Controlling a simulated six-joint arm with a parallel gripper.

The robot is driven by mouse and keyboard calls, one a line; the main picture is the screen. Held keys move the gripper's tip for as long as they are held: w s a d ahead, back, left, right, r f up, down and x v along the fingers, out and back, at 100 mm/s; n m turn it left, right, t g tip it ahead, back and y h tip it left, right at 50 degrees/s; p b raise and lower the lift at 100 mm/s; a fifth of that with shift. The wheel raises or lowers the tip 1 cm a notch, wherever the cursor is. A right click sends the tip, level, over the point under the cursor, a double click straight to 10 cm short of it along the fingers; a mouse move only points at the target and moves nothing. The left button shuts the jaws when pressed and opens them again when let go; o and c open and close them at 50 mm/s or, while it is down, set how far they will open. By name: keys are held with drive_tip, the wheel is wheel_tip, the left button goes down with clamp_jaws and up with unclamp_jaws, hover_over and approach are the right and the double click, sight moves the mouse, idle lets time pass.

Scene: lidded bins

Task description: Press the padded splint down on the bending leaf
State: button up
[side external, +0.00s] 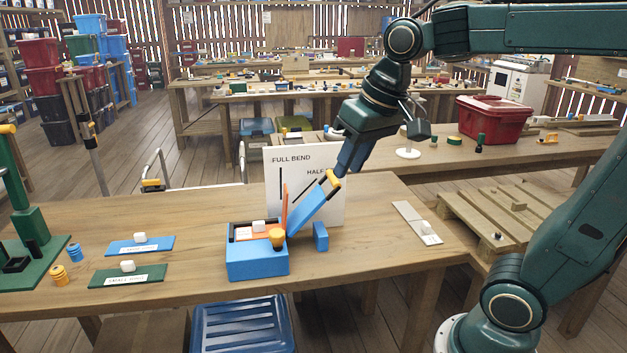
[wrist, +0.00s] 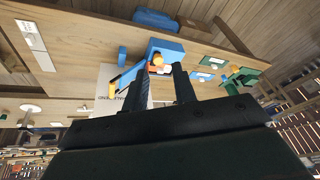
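A blue box (side external: 257,262) stands on the bench with its blue lid (side external: 308,212) raised at a slant. A yellow-orange piece (side external: 333,180) sits at the lid's upper end. A thin orange strip (side external: 285,207) stands upright beside the lid; I cannot tell which part is the leaf or the padded splint. My gripper (side external: 343,172) is at the lid's upper end; contact is unclear. In the wrist view its two fingers (wrist: 162,88) are apart with nothing visibly held between them. The lid (wrist: 130,76) shows left of the fingers, and the box (wrist: 168,47) beyond them.
A white board (side external: 325,205) marked "FULL BEND" stands behind the lid. A small blue block (side external: 320,236) is right of the box. Blue (side external: 140,246) and green (side external: 127,277) plates with white pieces lie left. A white strip (side external: 416,222) lies right. Bare bench separates them.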

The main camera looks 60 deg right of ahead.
drive_tip(key=w+d+m+g, duration=0.1)
drive_tip(key=w+d+m, duration=0.15)
drive_tip(key=w, duration=0.55)
drive_tip(key=m+g, duration=0.2)
drive_tip(key=m, duration=0.2)
hover_over(285, 204)
drive_tip(key=d, duration=0.2)
wheel_tip(285, 204, down, 10)
drive_tip(key=shift+d+f+y, duration=0.15)
drive_tip(key=shift+f+y, duration=0.05)
drive_tip(key=shift+y, duration=0.2)
drive_tip(key=shift+w+f, duration=0.1)
drive_tip(key=shift+w+a+f, duration=0.15)
drive_tip(key=shift+f, duration=2.1)
drive_tip(key=shift+w+a+f, duration=0.15)
drive_tip(key=shift+a+f, duration=0.05)
drive_tip(key=shift+f, duration=2.05)
drive_tip(key=shift+w+a+f, duration=0.15)
drive_tip(key=shift+f, duration=2.1)
clamp_jaws()
